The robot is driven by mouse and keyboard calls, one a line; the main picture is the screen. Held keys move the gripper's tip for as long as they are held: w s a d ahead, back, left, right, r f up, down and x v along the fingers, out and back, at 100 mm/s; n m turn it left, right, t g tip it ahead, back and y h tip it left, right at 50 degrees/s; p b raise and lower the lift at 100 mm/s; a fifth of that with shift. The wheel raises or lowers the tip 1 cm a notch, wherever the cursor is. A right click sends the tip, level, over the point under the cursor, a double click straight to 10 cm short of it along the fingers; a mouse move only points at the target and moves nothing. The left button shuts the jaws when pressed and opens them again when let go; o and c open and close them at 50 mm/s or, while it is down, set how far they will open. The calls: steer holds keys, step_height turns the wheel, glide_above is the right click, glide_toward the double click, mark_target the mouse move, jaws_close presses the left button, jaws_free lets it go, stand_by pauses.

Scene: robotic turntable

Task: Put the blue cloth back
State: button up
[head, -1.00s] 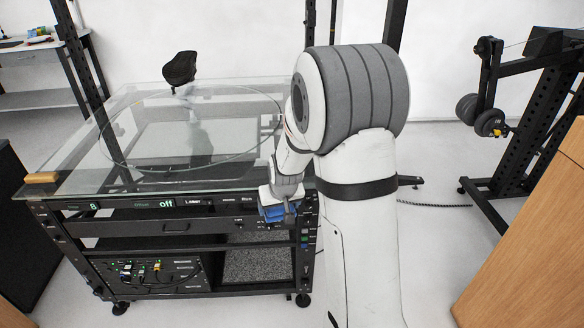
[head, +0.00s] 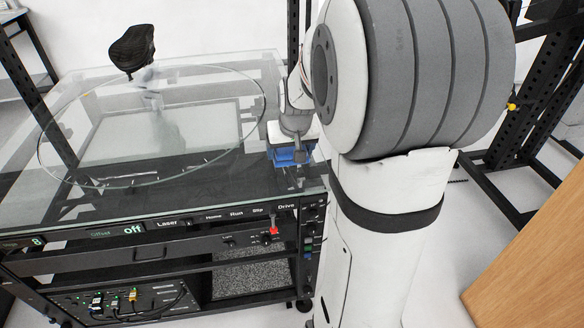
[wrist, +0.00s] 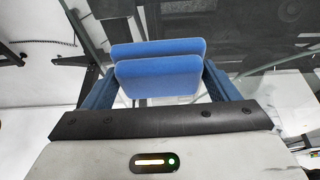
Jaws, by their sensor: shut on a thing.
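The blue cloth (wrist: 160,78) is a folded, thick blue pad, held between the two fingers of my gripper (wrist: 158,88) in the wrist view. In the head view my gripper (head: 291,155) is at the right front part of the glass-topped turntable table (head: 215,160), with the blue cloth (head: 285,155) showing below the wrist. The gripper is shut on the cloth. The cloth appears close to the table's right edge; I cannot tell whether it touches the glass.
A black office chair (head: 133,48) shows beyond or through the glass. The table's front has a control panel (head: 150,228) with a red switch (head: 273,231). A wooden surface (head: 530,245) is at the right. Most of the glass top is clear.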

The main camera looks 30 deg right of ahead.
mark_target(291, 174)
step_height(291, 174, down, 2)
steer(key=shift+d+f, duration=0.1)
steer(key=shift+d, duration=0.05)
steer(key=shift+s+d+f, duration=0.1)
steer(key=shift+s+f, duration=0.05)
steer(key=shift+f, duration=1.7)
steer(key=shift+f+b, duration=0.2)
steer(key=shift+b, duration=0.25)
steer(key=o, duration=0.9)
steer(key=shift+r, duration=0.1)
